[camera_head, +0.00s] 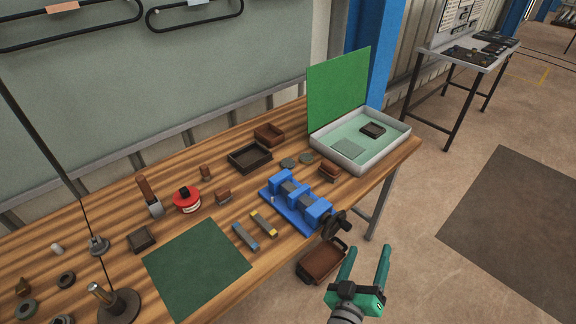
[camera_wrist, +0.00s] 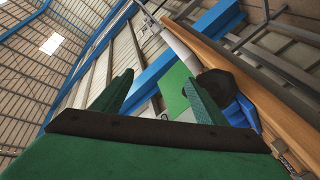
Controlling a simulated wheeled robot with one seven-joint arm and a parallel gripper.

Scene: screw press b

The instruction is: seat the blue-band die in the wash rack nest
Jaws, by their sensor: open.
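A blue-grey bar (camera_head: 245,236), which looks like the blue-band die, lies on the wooden bench beside a bar with yellow ends (camera_head: 264,223). A white-walled tray (camera_head: 401,139) with a pale green floor, seemingly the wash rack, stands at the bench's right end. Inside it are a dark square block with a recess (camera_head: 372,130), possibly the nest, and a flat grey-green square (camera_head: 347,149). My gripper (camera_head: 368,250) is open and empty, off the bench's front edge, right of the bars. Its two green fingers also show in the wrist view (camera_wrist: 160,90).
A blue press or vise (camera_head: 300,205) with a dark handle (camera_head: 336,226) stands between my gripper and the tray. A brown bin (camera_head: 321,262) is below the bench edge. A green upright panel (camera_head: 338,88) backs the tray. A green mat (camera_head: 197,268) lies left of the bars.

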